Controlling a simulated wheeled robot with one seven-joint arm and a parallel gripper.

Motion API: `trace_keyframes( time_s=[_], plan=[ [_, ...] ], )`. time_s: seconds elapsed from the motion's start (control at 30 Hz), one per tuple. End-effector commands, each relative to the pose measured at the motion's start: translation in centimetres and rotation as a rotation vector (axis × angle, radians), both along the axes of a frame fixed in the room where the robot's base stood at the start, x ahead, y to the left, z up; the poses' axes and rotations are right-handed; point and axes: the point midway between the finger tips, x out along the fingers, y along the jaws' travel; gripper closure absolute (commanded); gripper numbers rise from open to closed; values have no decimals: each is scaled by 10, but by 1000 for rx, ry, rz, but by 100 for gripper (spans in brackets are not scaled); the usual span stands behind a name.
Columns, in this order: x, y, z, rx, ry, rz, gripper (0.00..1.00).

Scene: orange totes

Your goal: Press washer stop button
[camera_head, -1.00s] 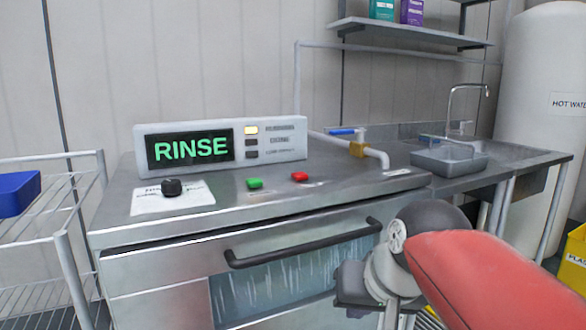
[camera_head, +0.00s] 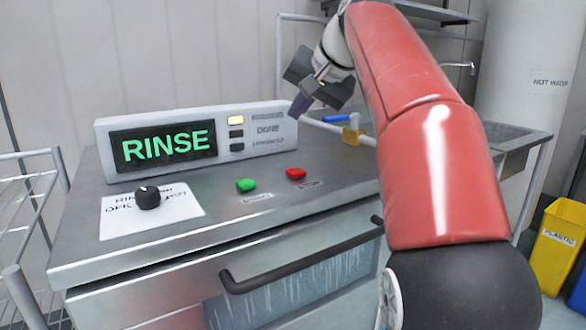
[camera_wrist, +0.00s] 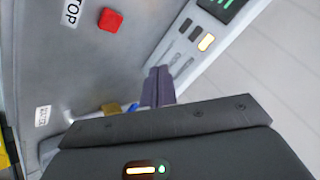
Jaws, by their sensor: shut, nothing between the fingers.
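The red stop button (camera_head: 296,173) sits on the washer's steel top (camera_head: 330,185), with a STOP label on the surface in front of it. It also shows in the wrist view (camera_wrist: 110,20), at upper left beside its label. My gripper (camera_head: 299,108) is shut and empty, raised above the back of the washer top, up and behind the red button and apart from it. In the wrist view its dark fingers (camera_wrist: 158,86) are together, near the display box. The green button (camera_head: 246,185) lies left of the red one.
A display box (camera_head: 200,145) reading RINSE stands along the back of the top, with an amber light lit. A black knob (camera_head: 148,197) is at left. A pipe with a blue-handled valve (camera_head: 337,119) is behind right. A dark door handle (camera_head: 300,262) runs along the front.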

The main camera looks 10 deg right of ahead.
Motion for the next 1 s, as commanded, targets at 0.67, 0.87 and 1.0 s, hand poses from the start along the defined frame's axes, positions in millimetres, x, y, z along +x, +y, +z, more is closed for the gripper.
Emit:
trace_keyframes(
  time_s=[0.67, 0.87, 1.0],
  plan=[
    [0, 0, -68, -2, -1, 0, 100],
    [-1, 0, -83, -2, -1, 0, 100],
    [-1, 0, -88, -1, 0, 0, 100]
  ],
)
